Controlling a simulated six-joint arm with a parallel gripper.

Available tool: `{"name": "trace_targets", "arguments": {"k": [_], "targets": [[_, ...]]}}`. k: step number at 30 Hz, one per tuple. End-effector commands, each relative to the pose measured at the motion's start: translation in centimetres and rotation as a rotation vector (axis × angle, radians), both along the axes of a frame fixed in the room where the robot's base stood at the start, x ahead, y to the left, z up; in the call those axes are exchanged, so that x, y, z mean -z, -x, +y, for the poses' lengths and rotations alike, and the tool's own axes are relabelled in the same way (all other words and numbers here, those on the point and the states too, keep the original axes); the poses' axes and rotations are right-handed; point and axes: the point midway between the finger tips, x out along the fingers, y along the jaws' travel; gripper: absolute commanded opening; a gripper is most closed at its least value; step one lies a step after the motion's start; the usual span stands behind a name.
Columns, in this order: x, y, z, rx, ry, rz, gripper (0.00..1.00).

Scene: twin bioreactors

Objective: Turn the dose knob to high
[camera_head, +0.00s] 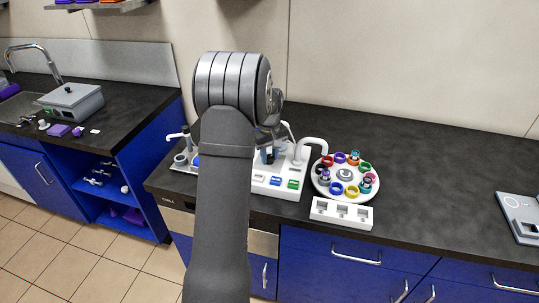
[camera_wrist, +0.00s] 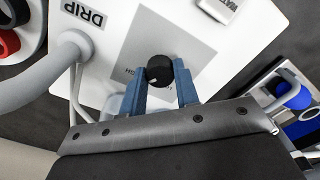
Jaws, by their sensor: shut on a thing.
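The dose knob (camera_wrist: 160,70) is a round black knob with a pale pointer mark, in the wrist view. It sits on a grey label square on a white panel (camera_wrist: 110,55), with partly hidden lettering ending in "GH" beside it. The pointer mark is toward the lower left of the knob. My gripper (camera_wrist: 161,80) has its two blue fingers on either side of the knob, shut on it. In the head view, my arm hides most of the white device (camera_head: 290,185), and the knob cannot be made out clearly there.
A white tube arches beside the panel near the "DRIP" label (camera_wrist: 83,13). A round carousel with coloured rings (camera_head: 345,175) and a white block with slots (camera_head: 341,213) stand to the right. The dark counter (camera_head: 430,185) farther right is mostly clear.

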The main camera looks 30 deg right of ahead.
Motion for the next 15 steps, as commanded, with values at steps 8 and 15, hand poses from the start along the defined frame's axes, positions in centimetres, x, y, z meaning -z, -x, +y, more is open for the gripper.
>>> {"name": "trace_targets", "arguments": {"k": [8, 15], "targets": [[-0.04, -0.03, -0.01, 0.181, 0.000, -0.001, 0.06], [-0.04, -0.03, -0.01, 0.201, 0.000, -0.001, 0.06]]}}
